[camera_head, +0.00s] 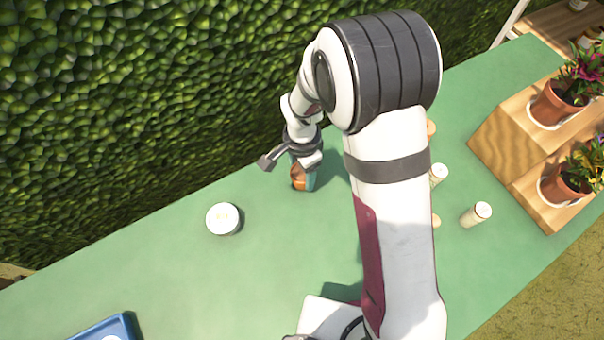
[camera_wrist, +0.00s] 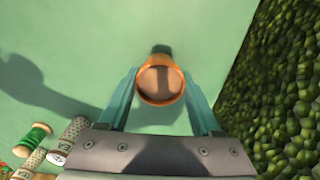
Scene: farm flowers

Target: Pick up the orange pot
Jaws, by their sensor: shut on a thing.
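The orange pot (camera_head: 298,176) is at the far side of the green table, below my wrist. In the wrist view the pot (camera_wrist: 160,82) is seen from above, round and with its inside showing. My gripper (camera_head: 303,181) has its teal fingers on the two sides of the pot and is shut on it. The fingers also show on either side of it in the wrist view (camera_wrist: 161,88). My gripper partly hides the pot in the head view, and I cannot tell whether its base touches the table.
A white round container (camera_head: 223,219) stands left of the pot. A wooden stepped stand (camera_head: 500,150) holds potted flowers. A blue tray (camera_head: 104,329) is at lower left. A green hedge (camera_head: 140,90) borders the table.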

